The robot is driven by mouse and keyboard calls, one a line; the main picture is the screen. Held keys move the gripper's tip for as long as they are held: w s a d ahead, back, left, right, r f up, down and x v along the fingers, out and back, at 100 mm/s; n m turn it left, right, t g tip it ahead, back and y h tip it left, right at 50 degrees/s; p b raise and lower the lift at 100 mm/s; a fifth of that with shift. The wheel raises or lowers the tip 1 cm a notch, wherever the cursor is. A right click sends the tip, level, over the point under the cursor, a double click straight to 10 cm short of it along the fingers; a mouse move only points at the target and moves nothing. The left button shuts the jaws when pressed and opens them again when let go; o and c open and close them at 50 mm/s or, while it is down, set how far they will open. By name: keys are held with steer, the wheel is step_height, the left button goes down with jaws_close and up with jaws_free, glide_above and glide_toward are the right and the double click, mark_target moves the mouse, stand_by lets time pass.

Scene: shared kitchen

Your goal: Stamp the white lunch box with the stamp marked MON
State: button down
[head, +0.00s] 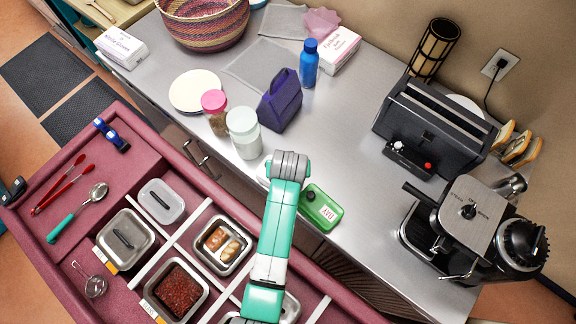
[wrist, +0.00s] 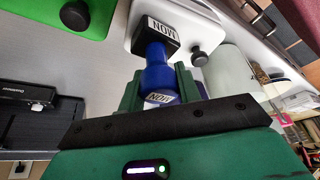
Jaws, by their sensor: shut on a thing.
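My gripper (wrist: 162,88) is shut on a blue stamp (wrist: 156,58) with a black head in the wrist view. Labels on its head and handle end read MON. In the head view, only a sliver of the white box (head: 264,171) shows at the counter's front edge, left of my arm. My arm hides the gripper and held stamp there.
A green box (head: 321,208) with a label sits right of my arm. A white-lidded jar (head: 243,133), pink-lidded jar (head: 215,112) and purple bag (head: 280,100) stand to the left. Other blue stamps (head: 112,134) stand on the maroon cart (head: 85,150). Toaster (head: 435,122) and coffee machine (head: 470,228) are right.

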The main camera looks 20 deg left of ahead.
step_height(320, 180, up, 10)
steer(key=p, duration=0.8)
steer(key=shift+w+p, duration=0.1)
steer(key=shift+p, duration=0.3)
steer(key=shift+f, duration=0.1)
